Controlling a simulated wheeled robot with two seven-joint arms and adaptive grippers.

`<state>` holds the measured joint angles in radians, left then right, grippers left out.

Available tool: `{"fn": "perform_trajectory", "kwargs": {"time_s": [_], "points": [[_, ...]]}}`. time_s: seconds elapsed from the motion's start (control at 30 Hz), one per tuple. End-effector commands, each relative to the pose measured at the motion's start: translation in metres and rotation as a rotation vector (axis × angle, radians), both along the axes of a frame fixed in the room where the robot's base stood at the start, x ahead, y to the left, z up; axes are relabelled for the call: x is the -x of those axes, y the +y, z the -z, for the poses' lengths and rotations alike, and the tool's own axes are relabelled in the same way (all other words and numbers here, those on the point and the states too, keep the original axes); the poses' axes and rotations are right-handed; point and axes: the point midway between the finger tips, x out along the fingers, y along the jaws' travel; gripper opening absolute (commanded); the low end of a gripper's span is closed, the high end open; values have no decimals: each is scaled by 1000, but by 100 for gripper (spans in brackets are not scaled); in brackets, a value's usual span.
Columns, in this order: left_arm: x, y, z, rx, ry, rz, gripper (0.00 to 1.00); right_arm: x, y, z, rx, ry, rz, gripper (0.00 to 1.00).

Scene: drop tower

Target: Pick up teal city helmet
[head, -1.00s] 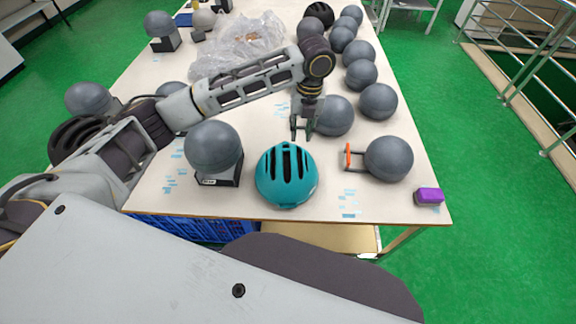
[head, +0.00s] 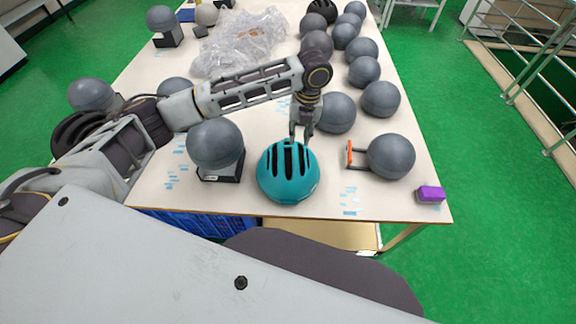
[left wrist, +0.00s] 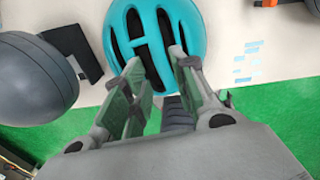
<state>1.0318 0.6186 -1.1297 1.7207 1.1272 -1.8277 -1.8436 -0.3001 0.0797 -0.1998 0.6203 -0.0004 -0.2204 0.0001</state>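The teal city helmet (head: 288,178) sits on the white table near its front edge, its dark vent slots facing up. In the left wrist view the helmet (left wrist: 152,28) is straight beyond the fingers. My left gripper (head: 301,138) points down at the helmet's far rim, with its fingertips close to the shell. In the left wrist view its two fingers (left wrist: 158,62) are apart with the helmet's edge showing between them. I cannot tell whether they touch it. My right gripper is not in view.
A grey ball on a black stand (head: 215,147) is close on the helmet's left. Another grey ball (head: 391,156) with an orange-ended frame (head: 350,154) is on the right. A purple block (head: 430,194) lies at the right corner. Crumpled clear plastic (head: 240,42) lies farther back.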

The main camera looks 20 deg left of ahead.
Motion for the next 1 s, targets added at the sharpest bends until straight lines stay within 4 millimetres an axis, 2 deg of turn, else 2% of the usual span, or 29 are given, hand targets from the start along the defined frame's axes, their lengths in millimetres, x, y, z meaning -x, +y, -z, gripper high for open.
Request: {"fn": "perform_trajectory", "kwargs": {"time_s": [0.1, 0.3, 0.8, 1.0], "points": [[1, 2, 17, -1, 3, 0, 27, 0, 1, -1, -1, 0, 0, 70], [2, 4, 36, -1, 1, 0, 27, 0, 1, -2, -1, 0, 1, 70], [2, 5, 42, -1, 0, 0, 27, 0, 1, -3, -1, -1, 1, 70], [3, 7, 56, -3, 2, -1, 27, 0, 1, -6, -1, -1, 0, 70]]}}
